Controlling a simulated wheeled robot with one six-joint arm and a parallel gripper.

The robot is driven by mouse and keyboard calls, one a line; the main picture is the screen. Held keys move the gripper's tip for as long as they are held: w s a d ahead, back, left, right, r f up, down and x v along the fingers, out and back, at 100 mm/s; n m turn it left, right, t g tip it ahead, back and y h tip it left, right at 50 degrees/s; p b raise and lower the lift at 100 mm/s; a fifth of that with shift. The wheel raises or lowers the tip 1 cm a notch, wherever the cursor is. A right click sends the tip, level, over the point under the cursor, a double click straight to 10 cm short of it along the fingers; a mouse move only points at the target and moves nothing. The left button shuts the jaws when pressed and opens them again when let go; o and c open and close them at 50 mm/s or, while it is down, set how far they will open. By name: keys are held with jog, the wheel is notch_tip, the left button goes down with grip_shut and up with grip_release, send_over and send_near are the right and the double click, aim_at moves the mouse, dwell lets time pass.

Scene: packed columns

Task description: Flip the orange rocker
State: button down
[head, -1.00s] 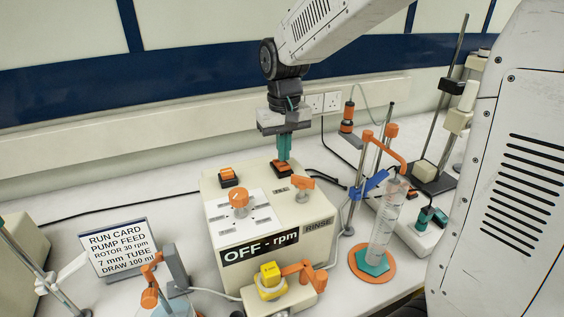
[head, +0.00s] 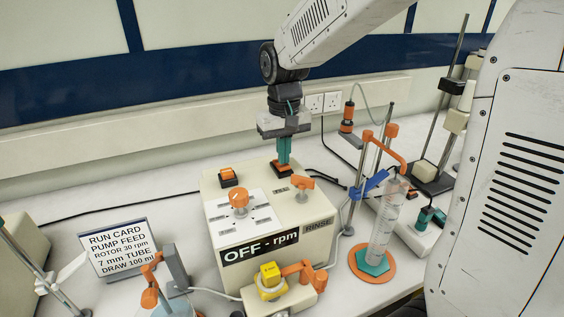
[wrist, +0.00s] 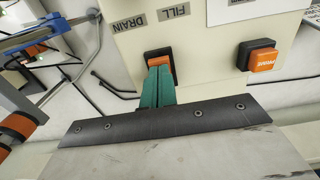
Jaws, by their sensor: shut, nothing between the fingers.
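The orange rocker (head: 279,171) sits in a black frame on the top of the cream pump box, at the back right. In the wrist view the rocker (wrist: 160,55) lies beside the DRAIN and FILL labels. My gripper (head: 283,162) points down with its teal fingers shut and nothing between them. Its tips are at the rocker and hide part of it. In the wrist view the fingertips (wrist: 160,70) overlap the rocker's near part. They look in contact or very close; I cannot tell which way the rocker is tilted.
An orange PRIME button (head: 228,176) is on the same box, left of the rocker. An orange knob (head: 239,199) and an orange lever (head: 302,183) stand in front. The display (head: 262,246) reads OFF - rpm. A clamp stand and cylinder (head: 385,225) are at the right.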

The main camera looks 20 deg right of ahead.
jog(key=shift+f, duration=0.55)
jog(key=shift+r, duration=3.55)
jog(key=shift+s+f, duration=0.2)
jog(key=s+d+t, duration=0.1)
jog(key=s+d, duration=0.2)
jog(key=s, duration=2.2)
jog(key=shift+s+f, duration=0.25)
jog(key=shift+s, duration=0.05)
